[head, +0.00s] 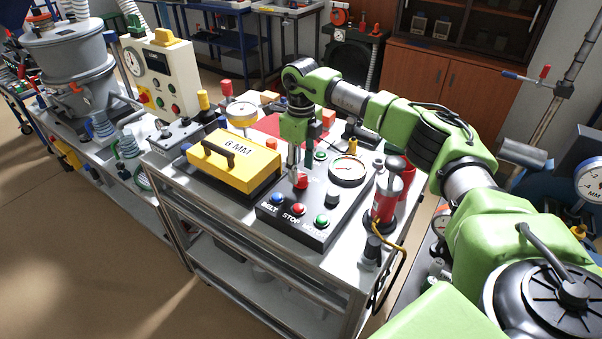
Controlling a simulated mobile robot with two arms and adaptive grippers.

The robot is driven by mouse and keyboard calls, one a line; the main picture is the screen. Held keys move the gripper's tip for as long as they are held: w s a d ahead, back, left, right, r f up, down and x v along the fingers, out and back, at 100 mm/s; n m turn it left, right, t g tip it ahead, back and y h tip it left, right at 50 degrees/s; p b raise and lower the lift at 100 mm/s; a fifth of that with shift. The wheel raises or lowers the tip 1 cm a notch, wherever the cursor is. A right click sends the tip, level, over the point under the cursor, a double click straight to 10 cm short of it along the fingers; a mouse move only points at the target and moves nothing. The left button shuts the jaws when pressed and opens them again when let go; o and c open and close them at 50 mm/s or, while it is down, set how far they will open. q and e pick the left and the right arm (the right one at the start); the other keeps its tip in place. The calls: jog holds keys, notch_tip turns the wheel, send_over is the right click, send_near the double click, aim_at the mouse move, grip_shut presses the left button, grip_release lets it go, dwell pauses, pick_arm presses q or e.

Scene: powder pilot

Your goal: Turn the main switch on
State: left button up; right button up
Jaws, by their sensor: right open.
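A dark control box (270,217) lies on the metal cart, with a blue button labelled BELT, a red button labelled STOP (298,209) and a green button (322,221) along its front edge. A red switch-like knob (301,181) stands on the box behind these buttons. It may be the main switch, but I cannot read a label on it. My right gripper (297,174) points down just over or beside this knob and is open. The fingers partly hide the knob, and I cannot tell whether they touch it. My left gripper is not in view.
A round gauge (347,170) and a black knob (332,198) sit on the box's right side. A yellow 6 MM case (250,160) stands close on the left. A red cylinder (384,195) stands on the right. A beige panel (178,72) rises at the back left.

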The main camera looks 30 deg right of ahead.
aim_at(301, 176)
notch_tip(301, 176, up, 10)
jog(key=shift+f, duration=0.25)
dwell(0.4)
